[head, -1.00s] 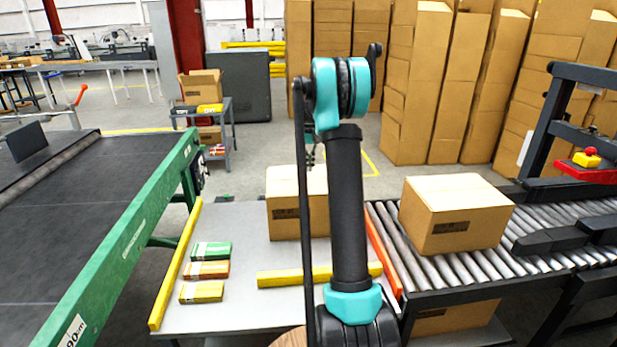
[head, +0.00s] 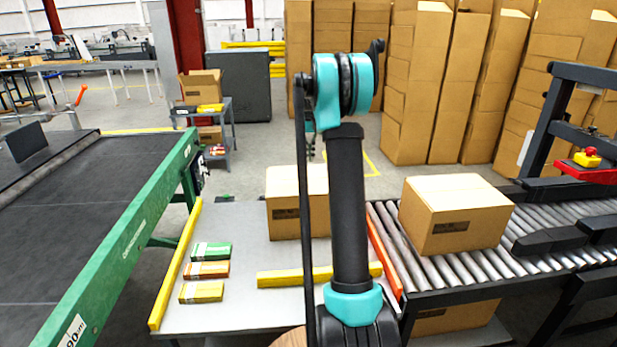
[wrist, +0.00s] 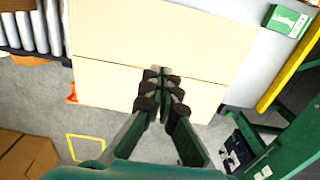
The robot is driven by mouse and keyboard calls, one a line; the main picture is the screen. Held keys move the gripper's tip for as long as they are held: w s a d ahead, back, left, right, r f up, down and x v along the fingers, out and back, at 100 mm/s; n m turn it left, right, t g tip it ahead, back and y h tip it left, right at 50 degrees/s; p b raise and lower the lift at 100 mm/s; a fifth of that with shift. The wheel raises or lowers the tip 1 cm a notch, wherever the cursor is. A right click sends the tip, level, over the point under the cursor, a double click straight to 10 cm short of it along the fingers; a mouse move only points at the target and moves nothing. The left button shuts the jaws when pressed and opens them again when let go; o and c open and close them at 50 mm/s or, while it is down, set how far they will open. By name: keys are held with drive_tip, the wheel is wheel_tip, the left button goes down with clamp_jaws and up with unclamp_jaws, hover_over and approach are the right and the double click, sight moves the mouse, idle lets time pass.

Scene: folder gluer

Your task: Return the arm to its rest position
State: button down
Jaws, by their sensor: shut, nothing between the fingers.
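My arm (head: 347,210) rises from the bottom centre of the head view and bends at a teal and black joint at the top. My gripper (wrist: 160,74) is in the wrist view, its fingers together and empty. Beyond the fingertips is the brown carton (wrist: 160,40) on the table; I cannot tell the gap between them. The same carton (head: 283,205) stands in the head view, partly behind my arm. In the head view my gripper is mostly hidden behind my arm.
The grey table (head: 235,230) holds green, orange and yellow packs (head: 207,269) and yellow bars (head: 280,277). Another carton (head: 455,215) sits on the roller conveyor (head: 500,265) to the right. A green-framed belt (head: 125,240) is left. Stacked cartons (head: 420,80) stand behind.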

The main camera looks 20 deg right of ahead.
drive_tip(key=s+a+f+t, duration=0.1)
drive_tip(key=s+a+f, duration=0.3)
drive_tip(key=s, duration=0.9)
drive_tip(key=s+a+f+n+t, duration=0.1)
drive_tip(key=s+a+f, duration=0.4)
drive_tip(key=s, duration=0.9)
drive_tip(key=s+a+f+n+t, duration=0.1)
drive_tip(key=s+a+f, duration=0.3)
drive_tip(key=s, duration=1)
drive_tip(key=shift+a+f+t, duration=0.3)
drive_tip(key=shift+a+t, duration=0.3)
